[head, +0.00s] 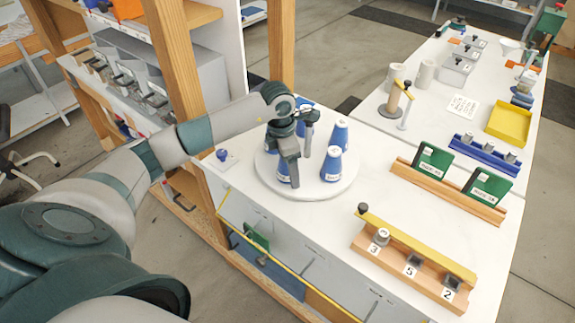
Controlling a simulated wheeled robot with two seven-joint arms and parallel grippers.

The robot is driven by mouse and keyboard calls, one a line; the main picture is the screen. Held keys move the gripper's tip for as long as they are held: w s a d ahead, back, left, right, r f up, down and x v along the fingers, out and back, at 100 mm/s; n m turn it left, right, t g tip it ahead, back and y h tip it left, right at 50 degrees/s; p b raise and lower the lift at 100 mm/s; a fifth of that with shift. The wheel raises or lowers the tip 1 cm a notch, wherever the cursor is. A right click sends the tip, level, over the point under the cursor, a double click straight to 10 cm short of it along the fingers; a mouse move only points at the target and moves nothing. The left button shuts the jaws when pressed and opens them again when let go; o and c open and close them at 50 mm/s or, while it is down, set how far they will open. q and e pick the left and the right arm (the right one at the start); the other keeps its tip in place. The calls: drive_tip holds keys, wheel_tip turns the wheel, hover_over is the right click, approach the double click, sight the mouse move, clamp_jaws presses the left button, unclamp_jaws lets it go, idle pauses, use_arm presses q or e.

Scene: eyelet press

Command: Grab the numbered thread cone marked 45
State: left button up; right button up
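Several blue thread cones with pale tops stand upright on a round white turntable (318,190). One cone (332,163) stands at the front right, another (340,134) behind it, and one (283,172) at the front left, partly hidden by my gripper. A further cone (306,103) shows partly at the back. The labels are too small to read, so I cannot tell which is marked 45. My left gripper (301,161) points down over the turntable, fingers apart, beside the front-left cone. I see nothing held in it. My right gripper is out of view.
A small blue-knobbed piece (222,155) sits left of the turntable. A wooden numbered holder (410,264) and a rack with green cards (448,190) stand to the right. A wooden post (178,70) rises near my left arm. Bare tabletop lies right of the turntable.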

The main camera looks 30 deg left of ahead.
use_arm(q)
drive_tip(key=shift+c, duration=0.4)
drive_tip(key=c, duration=1.1)
drive_tip(key=shift+r, duration=0.2)
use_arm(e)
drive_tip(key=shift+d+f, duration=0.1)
